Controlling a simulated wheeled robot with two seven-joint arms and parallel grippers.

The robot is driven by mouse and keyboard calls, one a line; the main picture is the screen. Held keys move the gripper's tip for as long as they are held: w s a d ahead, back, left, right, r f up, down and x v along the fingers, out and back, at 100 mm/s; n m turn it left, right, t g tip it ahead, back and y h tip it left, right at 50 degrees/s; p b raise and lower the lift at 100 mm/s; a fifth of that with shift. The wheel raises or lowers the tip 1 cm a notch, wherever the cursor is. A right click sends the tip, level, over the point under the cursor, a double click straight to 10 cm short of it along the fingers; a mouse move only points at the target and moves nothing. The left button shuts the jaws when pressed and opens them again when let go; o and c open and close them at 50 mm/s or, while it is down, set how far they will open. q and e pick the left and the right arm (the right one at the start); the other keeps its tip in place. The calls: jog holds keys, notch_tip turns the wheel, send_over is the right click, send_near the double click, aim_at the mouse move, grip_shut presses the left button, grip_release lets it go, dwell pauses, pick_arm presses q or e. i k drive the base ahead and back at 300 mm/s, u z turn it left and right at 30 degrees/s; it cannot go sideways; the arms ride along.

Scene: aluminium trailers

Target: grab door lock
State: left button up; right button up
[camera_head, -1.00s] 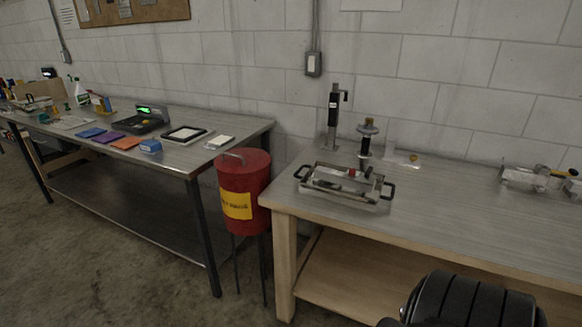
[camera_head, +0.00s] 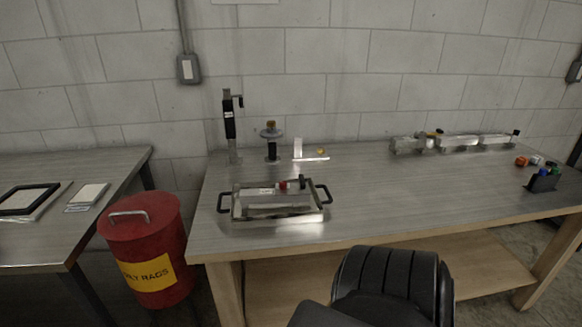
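Neither of my grippers shows in the head view. I cannot pick out a door lock for certain. A metal tray (camera_head: 235,216) with two black handles sits near the front left of the wooden-legged workbench (camera_head: 370,200). Small metal, red and dark parts lie in it, too small to identify. Several metal assemblies (camera_head: 455,142) lie in a row along the back of the bench, right of its middle; their details are too small to tell.
Behind the tray stand a black upright tool (camera_head: 230,125), a gauge-like device (camera_head: 271,140) and a white bracket (camera_head: 298,148). Coloured items sit in a dark holder (camera_head: 542,180).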

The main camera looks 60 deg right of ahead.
aim_at(293, 195)
jog(key=z, duration=0.85)
jog(key=i, duration=0.9)
jog(key=z, duration=0.85)
